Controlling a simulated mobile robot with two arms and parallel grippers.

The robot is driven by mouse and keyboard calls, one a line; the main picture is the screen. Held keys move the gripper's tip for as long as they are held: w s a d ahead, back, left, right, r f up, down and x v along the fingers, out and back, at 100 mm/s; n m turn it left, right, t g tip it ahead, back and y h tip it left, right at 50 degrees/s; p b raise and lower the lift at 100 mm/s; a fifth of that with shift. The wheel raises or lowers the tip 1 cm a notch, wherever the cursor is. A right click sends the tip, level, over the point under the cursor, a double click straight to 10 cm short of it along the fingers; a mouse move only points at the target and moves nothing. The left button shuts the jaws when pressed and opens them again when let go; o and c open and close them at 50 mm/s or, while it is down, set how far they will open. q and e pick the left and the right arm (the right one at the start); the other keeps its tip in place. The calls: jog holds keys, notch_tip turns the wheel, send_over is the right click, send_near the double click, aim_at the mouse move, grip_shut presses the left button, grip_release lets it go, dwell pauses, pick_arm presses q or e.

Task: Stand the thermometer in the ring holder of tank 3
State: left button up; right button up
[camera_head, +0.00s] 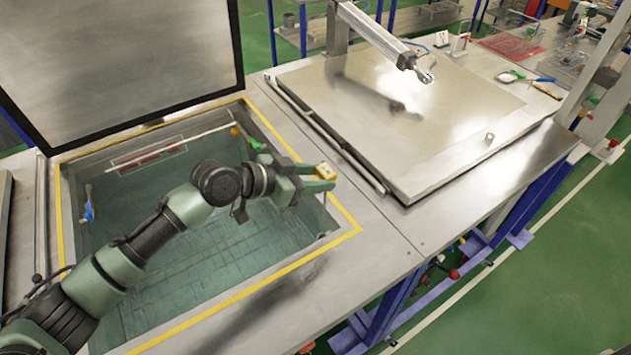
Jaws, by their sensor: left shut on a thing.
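My left gripper (318,178) is over the right edge of an open tank (353,228) with a yellow-marked rim. It is shut on a small yellow and white piece (326,171), which looks like the head of the thermometer. A thin pale upright length shows just below the fingers; I cannot tell whether it is the stem or part of a holder. The ring holder is not clearly visible near the gripper. No tank number is readable. My right gripper is not in view.
A raised lid (120,45) stands behind the open tank. A closed metal lid (440,160) covers the neighbouring tank, with a pneumatic cylinder (375,35) above it. An orange float (235,131) and a blue valve (88,208) are in the open tank.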

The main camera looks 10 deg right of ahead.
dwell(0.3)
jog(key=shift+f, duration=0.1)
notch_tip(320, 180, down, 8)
jog(key=b, duration=0.8)
dwell(0.6)
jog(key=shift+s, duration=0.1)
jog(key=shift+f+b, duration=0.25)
jog(key=shift+b, duration=0.1)
dwell(1.4)
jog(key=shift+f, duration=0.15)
